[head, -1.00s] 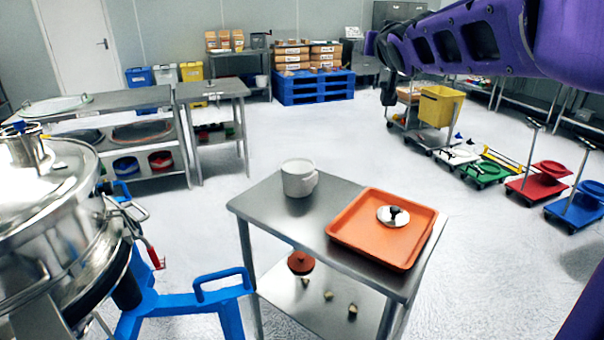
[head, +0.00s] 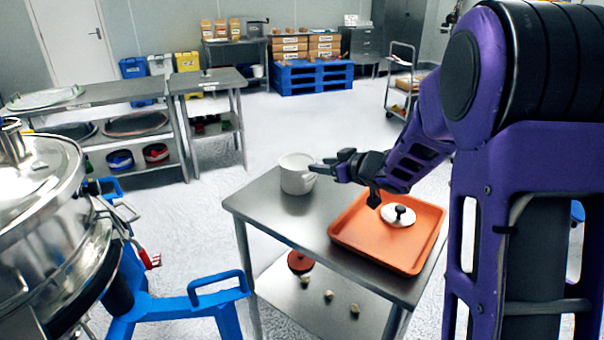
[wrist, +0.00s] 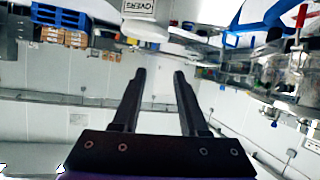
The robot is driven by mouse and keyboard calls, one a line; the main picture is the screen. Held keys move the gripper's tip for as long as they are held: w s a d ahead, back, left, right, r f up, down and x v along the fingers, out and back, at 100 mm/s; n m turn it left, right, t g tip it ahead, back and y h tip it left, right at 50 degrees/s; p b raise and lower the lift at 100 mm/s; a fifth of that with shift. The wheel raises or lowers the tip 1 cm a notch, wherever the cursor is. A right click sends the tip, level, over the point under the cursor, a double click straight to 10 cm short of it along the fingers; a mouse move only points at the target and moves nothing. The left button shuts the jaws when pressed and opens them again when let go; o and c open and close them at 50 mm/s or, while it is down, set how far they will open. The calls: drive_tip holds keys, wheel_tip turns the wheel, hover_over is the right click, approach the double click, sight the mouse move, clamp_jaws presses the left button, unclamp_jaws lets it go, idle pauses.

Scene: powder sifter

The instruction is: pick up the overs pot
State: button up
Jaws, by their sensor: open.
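The overs pot (head: 297,176) is a white pot standing upright at the back left of a steel table (head: 262,202). Its label reads OVERS, upside down, at the top edge of the wrist view (wrist: 138,8), where most of the pot is cut off. My gripper (head: 322,166) is just right of the pot in the head view, fingers pointing toward it. In the wrist view my gripper (wrist: 160,74) is open, with nothing between its fingers; the pot lies beyond and to one side of the fingertips. Contact cannot be told from the head view.
An orange tray (head: 362,247) with a white, black-knobbed lid (head: 398,215) lies on the table, right of the pot and near my arm. A steel sifter (head: 45,215) on a blue frame (head: 190,304) stands at left. Small items lie on the lower shelf (head: 285,285).

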sight(281, 166)
drive_tip(key=shift+y, duration=0.3)
drive_tip(key=b+x, duration=0.1)
drive_tip(key=x, duration=0.5)
drive_tip(key=f+b+x, duration=0.1)
drive_tip(key=x, duration=0.4)
drive_tip(key=s+f+x, duration=0.1)
drive_tip(key=x, duration=0.5)
drive_tip(key=shift+w+a+f+b, duration=0.1)
drive_tip(key=shift+w+a+b, duration=0.15)
drive_tip(key=shift+b, duration=0.15)
drive_tip(key=shift+s, duration=0.1)
clamp_jaws()
drive_tip(key=shift+g, duration=0.3)
